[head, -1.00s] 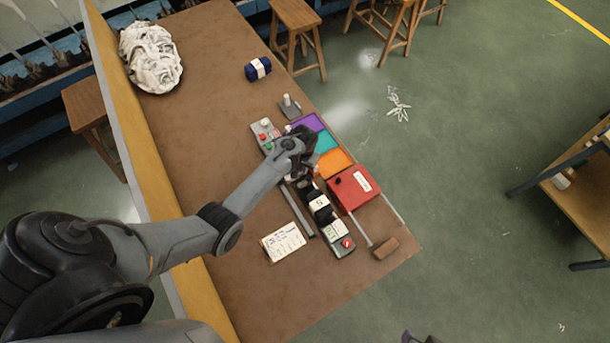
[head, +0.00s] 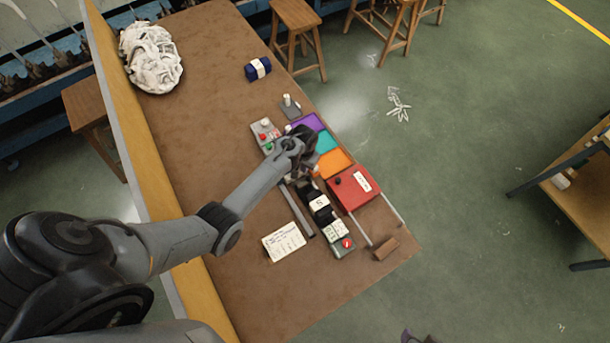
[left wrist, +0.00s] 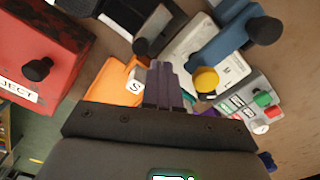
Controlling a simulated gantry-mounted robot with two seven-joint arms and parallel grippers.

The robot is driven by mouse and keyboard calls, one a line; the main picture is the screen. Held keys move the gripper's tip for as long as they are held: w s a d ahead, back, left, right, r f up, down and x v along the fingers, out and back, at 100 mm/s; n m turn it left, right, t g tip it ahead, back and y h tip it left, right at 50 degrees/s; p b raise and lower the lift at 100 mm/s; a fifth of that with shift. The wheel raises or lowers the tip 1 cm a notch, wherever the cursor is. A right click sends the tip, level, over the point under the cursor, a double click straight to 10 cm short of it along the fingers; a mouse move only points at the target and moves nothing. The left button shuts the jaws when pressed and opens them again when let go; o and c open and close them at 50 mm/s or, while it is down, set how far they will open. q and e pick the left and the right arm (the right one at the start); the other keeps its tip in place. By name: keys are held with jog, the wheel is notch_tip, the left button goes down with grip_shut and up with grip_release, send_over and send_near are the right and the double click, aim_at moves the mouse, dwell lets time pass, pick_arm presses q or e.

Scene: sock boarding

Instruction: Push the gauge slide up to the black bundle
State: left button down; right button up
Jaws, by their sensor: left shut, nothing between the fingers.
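The black bundle (head: 325,215) with a white band marked S lies along the strip of equipment, just below my left gripper (head: 303,148) in the head view. In the left wrist view it appears to be the black piece with a white band (left wrist: 155,28) at the top. My left gripper is shut and empty. Its fingertips (left wrist: 163,70) are close to a dark knob (left wrist: 143,46) and a yellow knob (left wrist: 205,80). A blue piece with a black knob (left wrist: 225,45) lies across a pale plate. I cannot tell for sure which part is the gauge slide; contact is unclear.
A red box (head: 354,189) and orange (head: 335,163), teal and purple trays stand right of the bundle. A button box (head: 265,135) is beyond the gripper. A paper card (head: 283,242) lies left of the strip.

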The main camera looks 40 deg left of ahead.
dwell(0.5)
pick_arm(q)
jog(key=shift+f, duration=0.1)
jog(key=shift+f+b, duration=0.4)
jog(key=shift+f, duration=0.3)
jog(key=shift+s+d, duration=0.1)
jog(key=shift+d, duration=0.15)
dwell(0.4)
